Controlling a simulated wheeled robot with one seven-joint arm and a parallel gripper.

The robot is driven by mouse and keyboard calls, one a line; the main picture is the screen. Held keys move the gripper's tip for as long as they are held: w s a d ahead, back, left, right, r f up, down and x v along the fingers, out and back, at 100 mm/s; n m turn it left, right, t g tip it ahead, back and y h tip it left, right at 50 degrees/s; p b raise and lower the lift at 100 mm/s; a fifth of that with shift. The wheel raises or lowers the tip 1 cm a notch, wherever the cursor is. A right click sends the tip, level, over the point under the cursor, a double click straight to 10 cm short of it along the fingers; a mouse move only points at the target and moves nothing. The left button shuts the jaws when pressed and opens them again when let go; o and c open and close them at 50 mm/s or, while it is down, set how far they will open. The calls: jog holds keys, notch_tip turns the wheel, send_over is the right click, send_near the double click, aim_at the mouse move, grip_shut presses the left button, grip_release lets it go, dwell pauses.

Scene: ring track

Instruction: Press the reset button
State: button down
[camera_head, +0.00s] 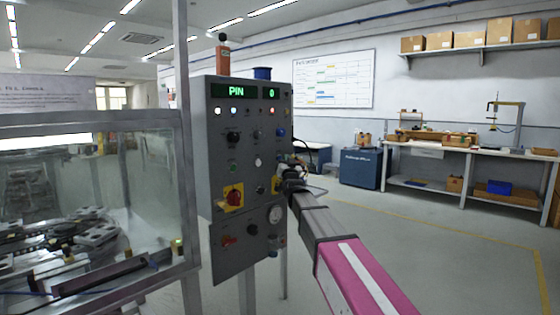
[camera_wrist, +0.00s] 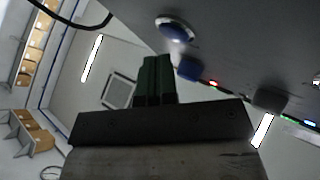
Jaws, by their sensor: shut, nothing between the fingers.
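A grey control cabinet (camera_head: 208,150) stands left of my arm, with a green display reading "PIN" and "0" and several buttons, lamps and knobs. A blue button (camera_head: 281,132) is at the right of its face; no label is readable, so I cannot tell which is reset. In the wrist view, a round blue button with a pale ring (camera_wrist: 176,28) lies just ahead of the fingertips, and another blue piece (camera_wrist: 190,68) sits beside them. My gripper (camera_wrist: 157,62) is shut and empty, close to the panel, apart from the ringed button. In the head view its tip is unclear.
A glass-walled enclosure (camera_head: 90,200) with a metal frame stands left of the cabinet. A workbench (camera_head: 470,152) and a blue cabinet (camera_head: 361,168) stand behind. Floor at right is clear.

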jog(key=shift+w+a, duration=0.2)
jog(key=shift+a, duration=0.05)
jog(key=shift+w+a, duration=0.25)
jog(key=shift+a, duration=0.1)
dwell(0.8)
jog(key=shift+d, duration=0.1)
jog(key=shift+s+d, duration=0.5)
jog(key=shift+d, duration=0.05)
dwell(0.4)
jog(key=s+d, duration=0.1)
jog(key=d, duration=0.1)
jog(key=s+d, duration=0.2)
dwell(0.4)
dwell(0.5)
